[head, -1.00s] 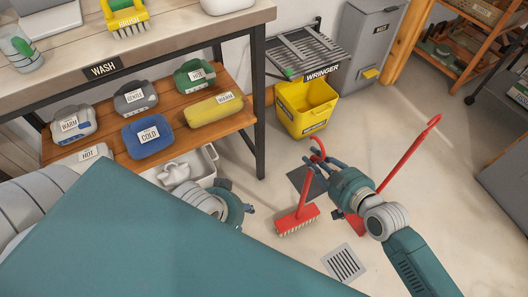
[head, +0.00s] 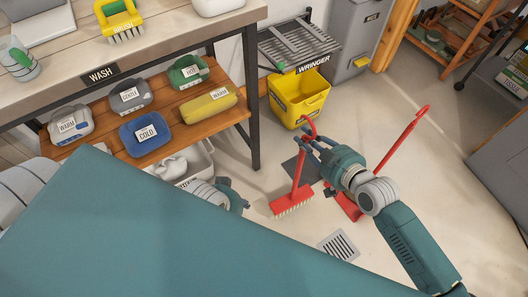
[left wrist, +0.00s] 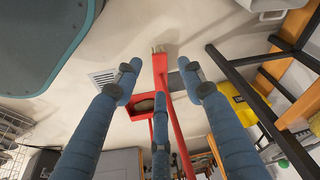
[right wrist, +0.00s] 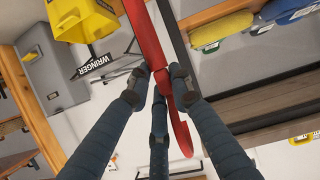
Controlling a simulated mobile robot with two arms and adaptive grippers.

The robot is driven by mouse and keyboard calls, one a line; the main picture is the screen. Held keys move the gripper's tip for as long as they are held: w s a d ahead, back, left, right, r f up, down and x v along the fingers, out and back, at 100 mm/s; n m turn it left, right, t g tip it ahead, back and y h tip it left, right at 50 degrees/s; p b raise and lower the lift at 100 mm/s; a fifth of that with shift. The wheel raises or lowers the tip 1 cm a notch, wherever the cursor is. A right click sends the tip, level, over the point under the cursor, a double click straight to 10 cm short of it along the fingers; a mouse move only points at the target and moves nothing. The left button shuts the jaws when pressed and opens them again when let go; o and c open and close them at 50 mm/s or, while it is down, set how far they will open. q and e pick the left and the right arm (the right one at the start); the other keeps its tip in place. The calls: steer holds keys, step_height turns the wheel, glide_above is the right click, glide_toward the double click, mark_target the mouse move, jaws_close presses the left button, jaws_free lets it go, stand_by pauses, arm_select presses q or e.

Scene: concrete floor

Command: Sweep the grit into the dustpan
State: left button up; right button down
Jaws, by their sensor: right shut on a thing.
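A red broom (head: 293,204) stands bristles down on the floor, its handle slanting up to a hooked top. My right gripper (head: 310,147) is shut on the handle near the top; the right wrist view shows its fingers around the red handle (right wrist: 158,45). A red dustpan (head: 347,206) lies right of the broom, partly behind my right arm, its long handle (head: 405,135) rising to the right. My left gripper (head: 238,198) is low by the shelf; its fingers (left wrist: 160,90) are spread and empty in the left wrist view, with broom and dustpan beyond. I cannot make out grit clearly.
A dark square patch (head: 298,168) lies on the floor behind the broom. A floor drain (head: 338,245) is in front. A yellow wringer bucket (head: 298,97) stands behind. The wash table's leg (head: 253,120) and a white tub (head: 192,165) are left. Floor right of the dustpan is clear.

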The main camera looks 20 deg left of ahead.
steer(key=shift+w+r+p, duration=0.1)
steer(key=shift+r+p, duration=0.25)
steer(key=shift+r, duration=0.15)
steer(key=shift+r+p, duration=0.6)
steer(key=shift+r, duration=0.1)
arm_select(q)
step_height(320, 180, down, 12)
steer(key=s+p, duration=0.1)
steer(key=s, duration=0.1)
steer(key=shift+s+g, duration=0.35)
steer(key=shift+g, duration=0.05)
arm_select(e)
steer(key=shift+r, duration=0.7)
arm_select(q)
steer(key=shift+r, duration=0.15)
